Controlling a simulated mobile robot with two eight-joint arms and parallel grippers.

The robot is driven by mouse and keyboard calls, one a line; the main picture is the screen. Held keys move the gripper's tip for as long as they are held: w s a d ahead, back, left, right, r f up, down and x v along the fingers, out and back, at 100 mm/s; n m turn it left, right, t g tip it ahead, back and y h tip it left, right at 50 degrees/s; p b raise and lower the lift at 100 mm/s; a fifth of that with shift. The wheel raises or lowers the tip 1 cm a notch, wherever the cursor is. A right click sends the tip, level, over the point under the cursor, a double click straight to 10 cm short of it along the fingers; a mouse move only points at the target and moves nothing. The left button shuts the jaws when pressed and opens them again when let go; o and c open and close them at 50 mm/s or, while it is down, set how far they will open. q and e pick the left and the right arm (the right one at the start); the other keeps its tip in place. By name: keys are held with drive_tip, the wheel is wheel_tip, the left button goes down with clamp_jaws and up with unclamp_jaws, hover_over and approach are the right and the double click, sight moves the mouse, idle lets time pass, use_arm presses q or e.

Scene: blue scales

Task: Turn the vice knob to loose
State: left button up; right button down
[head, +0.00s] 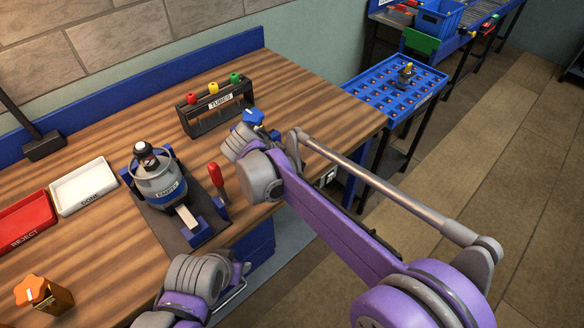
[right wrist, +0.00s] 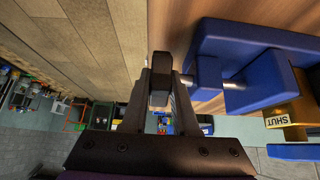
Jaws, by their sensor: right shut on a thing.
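The vice knob (right wrist: 160,75) is a dark bar on a short metal rod in the right wrist view. My right gripper (right wrist: 161,92) is shut on it, with a finger on each side. The rod runs into the blue vice (right wrist: 262,92) on the wooden table. A brass block (right wrist: 292,118) with a label reading SHUT sits at the vice. In the head view my right arm hides the right gripper and the knob; a blue handle (head: 253,116) shows just past the arm. My left arm is at the bottom, its gripper not visible.
A metal vessel (head: 160,183) stands in a fixture with a red-handled clamp (head: 217,177). The white DONE tray (head: 84,186), red REJECT tray (head: 25,220) and an orange-knobbed brass valve (head: 45,294) lie left. Open floor is right.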

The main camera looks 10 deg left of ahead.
drive_tip(key=c, duration=0.7)
unclamp_jaws()
drive_tip(key=v, duration=1.1)
drive_tip(key=shift+d, duration=0.1)
